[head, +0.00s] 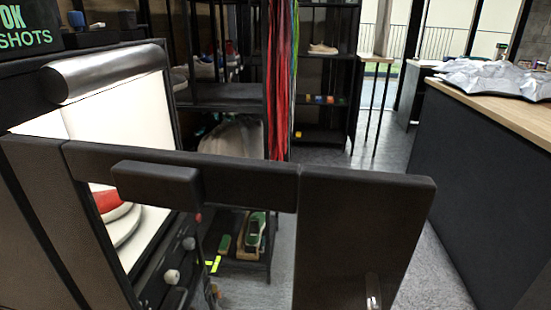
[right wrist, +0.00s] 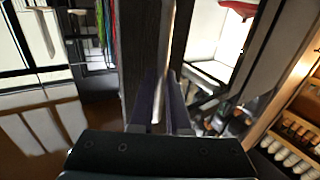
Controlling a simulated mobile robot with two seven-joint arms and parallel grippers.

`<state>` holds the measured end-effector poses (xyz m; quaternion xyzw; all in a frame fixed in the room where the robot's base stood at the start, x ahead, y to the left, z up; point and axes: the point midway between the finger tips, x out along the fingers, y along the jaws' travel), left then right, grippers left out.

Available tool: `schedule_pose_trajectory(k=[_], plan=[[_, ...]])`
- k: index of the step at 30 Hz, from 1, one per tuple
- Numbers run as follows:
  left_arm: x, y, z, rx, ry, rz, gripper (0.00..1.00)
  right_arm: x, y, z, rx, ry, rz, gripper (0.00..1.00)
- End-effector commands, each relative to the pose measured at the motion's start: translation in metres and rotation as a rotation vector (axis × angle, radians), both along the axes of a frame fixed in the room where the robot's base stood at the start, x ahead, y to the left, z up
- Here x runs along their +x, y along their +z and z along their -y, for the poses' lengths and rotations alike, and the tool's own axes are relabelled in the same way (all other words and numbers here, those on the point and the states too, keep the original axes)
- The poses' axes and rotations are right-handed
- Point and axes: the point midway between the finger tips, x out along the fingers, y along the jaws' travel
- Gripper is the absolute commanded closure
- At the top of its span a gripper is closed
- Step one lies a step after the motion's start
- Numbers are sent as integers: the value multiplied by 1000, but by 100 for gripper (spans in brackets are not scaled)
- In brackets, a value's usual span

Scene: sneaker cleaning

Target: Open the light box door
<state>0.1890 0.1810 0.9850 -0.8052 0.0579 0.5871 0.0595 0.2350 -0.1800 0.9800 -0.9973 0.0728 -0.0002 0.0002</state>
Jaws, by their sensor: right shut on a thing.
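The light box (head: 100,75) stands at the left in the head view, its white interior lit and its front open. A red and white sneaker (head: 115,207) lies inside, partly covered by the door frame. In the right wrist view, my right gripper (right wrist: 166,85) is shut on the upright dark edge of the door (right wrist: 143,45). I cannot tell whether it grips a handle or the bare edge. My left gripper is not in view.
A long counter (head: 480,170) with a crumpled silvery sheet (head: 497,80) stands at the right. Dark shelves (head: 225,95) with shoes stand behind, and red cords (head: 281,80) hang beside them. Grey floor (head: 345,160) is free between the shelves and the counter.

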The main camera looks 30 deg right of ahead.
Motion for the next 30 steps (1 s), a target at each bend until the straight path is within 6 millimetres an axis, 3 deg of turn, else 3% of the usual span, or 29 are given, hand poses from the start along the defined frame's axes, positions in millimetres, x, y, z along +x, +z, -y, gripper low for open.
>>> schedule_pose_trajectory(k=[8, 9, 12, 20, 23, 30], plan=[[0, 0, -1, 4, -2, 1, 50, 0, -1, -2, 1, 5, -5, 100], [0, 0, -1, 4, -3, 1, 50, 0, -1, -2, 1, 5, -5, 82], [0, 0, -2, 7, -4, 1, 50, 0, -1, -2, 1, 4, -4, 73], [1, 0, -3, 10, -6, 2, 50, -2, -1, -1, 0, 2, -3, 73], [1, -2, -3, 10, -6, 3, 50, -11, -2, -2, 1, 2, -4, 73], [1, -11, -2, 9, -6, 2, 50, -59, -4, -9, 2, 2, -9, 73]])
